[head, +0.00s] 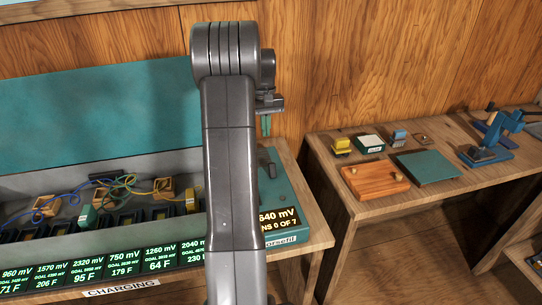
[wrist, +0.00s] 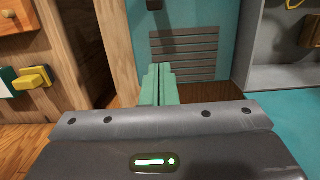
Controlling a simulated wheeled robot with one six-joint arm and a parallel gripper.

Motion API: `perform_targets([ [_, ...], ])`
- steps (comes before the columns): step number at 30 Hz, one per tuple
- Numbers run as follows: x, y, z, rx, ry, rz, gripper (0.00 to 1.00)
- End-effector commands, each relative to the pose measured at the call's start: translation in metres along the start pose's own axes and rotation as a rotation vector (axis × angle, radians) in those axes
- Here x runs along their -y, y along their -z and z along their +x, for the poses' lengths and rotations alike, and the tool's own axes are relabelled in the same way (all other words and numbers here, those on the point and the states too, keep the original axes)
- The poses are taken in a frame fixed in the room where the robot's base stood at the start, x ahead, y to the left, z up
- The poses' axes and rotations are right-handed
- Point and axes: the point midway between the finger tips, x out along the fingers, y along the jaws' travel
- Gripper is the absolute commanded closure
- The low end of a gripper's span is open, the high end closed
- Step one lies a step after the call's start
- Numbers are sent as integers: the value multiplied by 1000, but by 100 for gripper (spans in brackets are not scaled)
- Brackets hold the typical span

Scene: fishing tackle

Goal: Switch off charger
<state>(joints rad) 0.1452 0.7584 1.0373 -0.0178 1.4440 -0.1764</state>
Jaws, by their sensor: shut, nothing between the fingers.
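The charger is a long teal and grey case with its teal lid (head: 95,115) raised and a row of lit green readouts (head: 120,262) along its front. A "CHARGING" label (head: 122,288) sits below them. At its right end is a teal housing (head: 290,195) with a partly hidden display. A small dark part (head: 272,170) stands on this housing; I cannot tell whether it is the switch or its position. My gripper (head: 266,126) is above the housing's back part, its green fingers shut and empty. In the wrist view the fingers (wrist: 158,84) point toward a slotted vent (wrist: 183,54) on a teal face.
Inside the case are blue and yellow cables (head: 115,190) and small wooden blocks. A wooden side table (head: 390,205) at right holds a teal plate (head: 428,167), an orange-brown board (head: 375,180) and small boxes. A gap separates the two tables.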

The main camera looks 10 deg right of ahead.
Motion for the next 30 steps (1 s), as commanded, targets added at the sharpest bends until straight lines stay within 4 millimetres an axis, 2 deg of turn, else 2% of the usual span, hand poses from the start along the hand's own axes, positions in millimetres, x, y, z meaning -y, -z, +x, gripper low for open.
perform_targets([
  [5, 0, 0, 6, 2, 0, 0, 100],
  [8, 0, -1, 17, 3, 1, 0, 100],
  [20, 0, -1, 100, 5, 1, 0, 100],
  [24, 0, -21, 90, -1, 0, 1, 100],
  [30, 0, -36, 87, 0, 0, 1, 100],
])
